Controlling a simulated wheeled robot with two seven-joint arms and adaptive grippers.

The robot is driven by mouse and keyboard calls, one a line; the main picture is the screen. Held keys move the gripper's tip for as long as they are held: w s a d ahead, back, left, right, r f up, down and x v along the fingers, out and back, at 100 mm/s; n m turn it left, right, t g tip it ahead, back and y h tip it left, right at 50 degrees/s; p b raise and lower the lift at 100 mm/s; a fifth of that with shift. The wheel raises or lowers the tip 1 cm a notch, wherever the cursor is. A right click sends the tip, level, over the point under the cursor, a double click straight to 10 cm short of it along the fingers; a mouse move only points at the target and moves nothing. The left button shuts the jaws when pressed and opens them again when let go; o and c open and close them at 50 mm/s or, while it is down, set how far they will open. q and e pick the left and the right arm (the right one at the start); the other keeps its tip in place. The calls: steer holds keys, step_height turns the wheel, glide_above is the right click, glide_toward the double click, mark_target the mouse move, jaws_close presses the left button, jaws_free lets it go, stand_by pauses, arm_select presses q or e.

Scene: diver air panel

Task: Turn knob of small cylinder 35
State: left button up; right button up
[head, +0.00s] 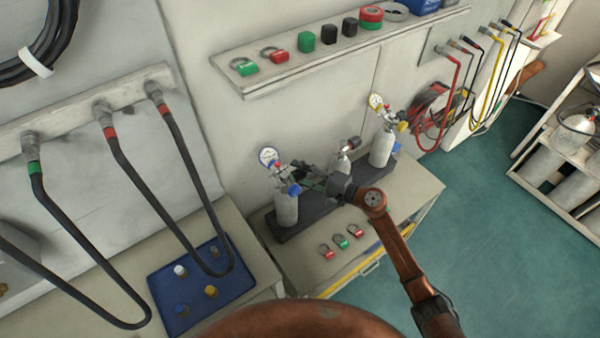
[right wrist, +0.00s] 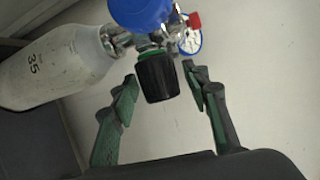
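The small cylinder 35 (right wrist: 52,68) is a white bottle with "35" printed on its side, seen in the right wrist view. Its knob (right wrist: 158,77) is black and ribbed with a green ring at its base. In the head view, the cylinder (head: 286,208) stands at the left end of a dark rack. My right gripper (right wrist: 165,103) is open, with green-padded fingers on either side of the knob and a visible gap to each. In the head view, my right gripper (head: 312,182) reaches the cylinder's valve from the right. My left gripper is not in view.
Two more small cylinders, one in the middle (head: 341,163) and one at the right (head: 382,148), stand on the dark rack (head: 318,208). Padlocks (head: 341,243) lie in front of it. A blue tray (head: 168,284) and black hoses (head: 187,160) are at the left. A shelf (head: 300,62) hangs above.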

steer(key=c, duration=1)
steer(key=shift+d+r+m+g+h+p, duration=0.1)
steer(key=shift+r+m+g+h+p, duration=0.2)
steer(key=shift+g+h+p, duration=0.55)
steer(key=shift+m+g+h+p, duration=0.3)
steer(key=shift+g+h+p, duration=0.35)
steer(key=shift+p, duration=0.45)
steer(key=shift+f+h+p, duration=0.2)
steer(key=shift+h+p, duration=0.1)
steer(key=shift+h, duration=0.2)
steer(key=shift+f+m+g+h, duration=0.1)
steer(key=shift+m+g+h, duration=0.25)
steer(key=shift+g, duration=0.25)
steer(key=shift+f, duration=0.1)
